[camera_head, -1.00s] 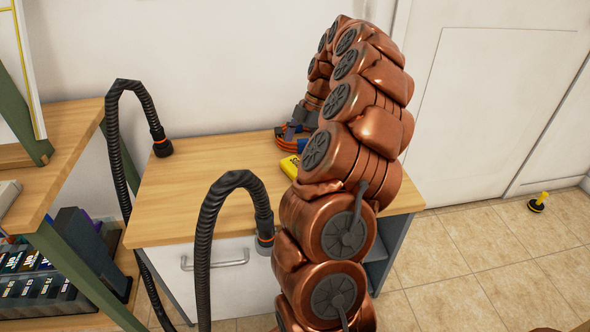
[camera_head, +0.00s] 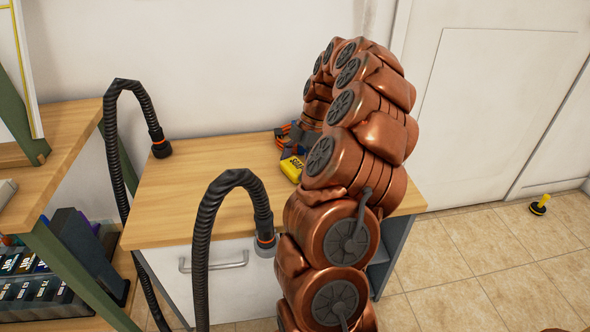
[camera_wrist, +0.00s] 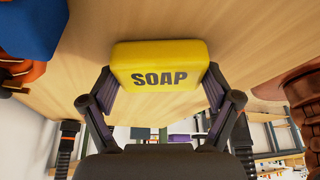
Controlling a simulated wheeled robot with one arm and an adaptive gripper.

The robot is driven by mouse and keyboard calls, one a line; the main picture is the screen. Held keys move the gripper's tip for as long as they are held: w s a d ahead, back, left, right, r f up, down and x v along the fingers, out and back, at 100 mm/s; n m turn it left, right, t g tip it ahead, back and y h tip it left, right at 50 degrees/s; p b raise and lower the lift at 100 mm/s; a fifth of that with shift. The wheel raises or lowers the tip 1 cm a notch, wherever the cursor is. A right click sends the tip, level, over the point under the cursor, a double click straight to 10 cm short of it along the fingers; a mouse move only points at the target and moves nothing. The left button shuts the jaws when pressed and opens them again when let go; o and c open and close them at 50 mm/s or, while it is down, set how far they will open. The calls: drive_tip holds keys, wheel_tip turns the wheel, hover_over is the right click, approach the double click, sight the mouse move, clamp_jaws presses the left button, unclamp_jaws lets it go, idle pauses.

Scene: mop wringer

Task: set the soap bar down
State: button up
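The yellow soap bar (camera_head: 291,168), marked SOAP, shows at the left edge of my copper arm, low over the wooden top (camera_head: 190,200) of the cabinet. Part of it is hidden by the arm. In the wrist view the soap bar (camera_wrist: 160,64) sits between the two fingers of my gripper (camera_wrist: 161,88), with a finger pad against each side. The wooden surface (camera_wrist: 235,30) is close to it. I cannot tell whether the bar touches the wood.
An orange and blue object (camera_head: 284,131) lies near the wall behind the soap, partly hidden. A black hose (camera_head: 155,135) ends at the top's back left; another (camera_head: 208,230) arches in front. The left and middle of the top are clear. A shelf (camera_head: 60,150) stands at left.

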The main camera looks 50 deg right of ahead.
drive_tip(key=c, duration=0.6)
drive_tip(key=shift+o, duration=0.2)
drive_tip(key=shift+r, duration=0.1)
